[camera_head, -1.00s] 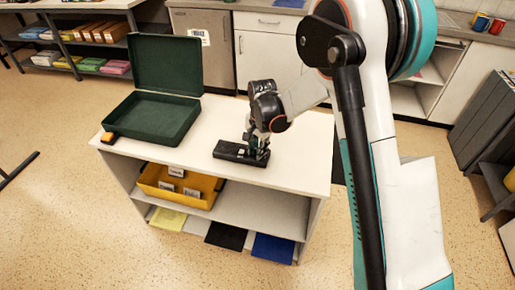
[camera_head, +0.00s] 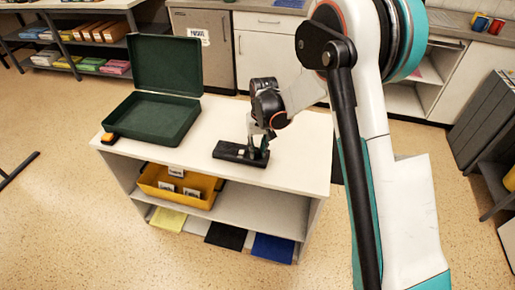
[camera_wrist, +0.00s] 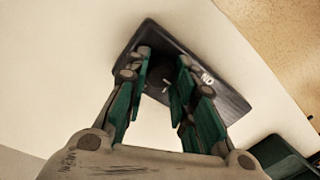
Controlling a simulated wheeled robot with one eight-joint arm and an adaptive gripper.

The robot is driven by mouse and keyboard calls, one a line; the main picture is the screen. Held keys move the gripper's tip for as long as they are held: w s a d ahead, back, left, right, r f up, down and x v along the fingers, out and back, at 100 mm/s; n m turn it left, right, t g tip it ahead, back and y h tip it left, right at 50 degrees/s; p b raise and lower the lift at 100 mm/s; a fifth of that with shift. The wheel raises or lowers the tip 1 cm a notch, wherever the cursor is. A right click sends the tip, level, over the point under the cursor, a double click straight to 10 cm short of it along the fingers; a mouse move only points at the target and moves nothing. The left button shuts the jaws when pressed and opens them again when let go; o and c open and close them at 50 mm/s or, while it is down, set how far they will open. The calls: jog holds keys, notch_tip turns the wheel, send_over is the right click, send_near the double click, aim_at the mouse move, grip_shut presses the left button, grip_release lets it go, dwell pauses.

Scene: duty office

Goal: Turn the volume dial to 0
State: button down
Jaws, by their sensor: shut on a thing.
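A flat black dial unit (camera_head: 228,152) lies on the white cabinet top, near its front edge. In the wrist view its black face (camera_wrist: 225,95) sits at a slant, with pale lettering near the right side. The round dark volume dial (camera_wrist: 166,76) is between my fingers there, with a small pale mark by it. My gripper (camera_wrist: 163,62) is shut on the dial from above, one green-padded finger on each side. In the head view my gripper (camera_head: 257,150) points down at the unit and hides the dial. I cannot read the dial's setting.
A yellow bin (camera_head: 160,182) with white-labelled items is on the shelf below. The cabinet top right of the unit is clear.

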jog(key=shift+n, duration=1)
jog(key=c, duration=1.3)
grip_release()
jog(key=shift+r, duration=0.1)
jog(key=r, duration=1.1)
jog(key=shift+w+d+r, duration=0.15)
jog(key=shift+d+r, duration=0.25)
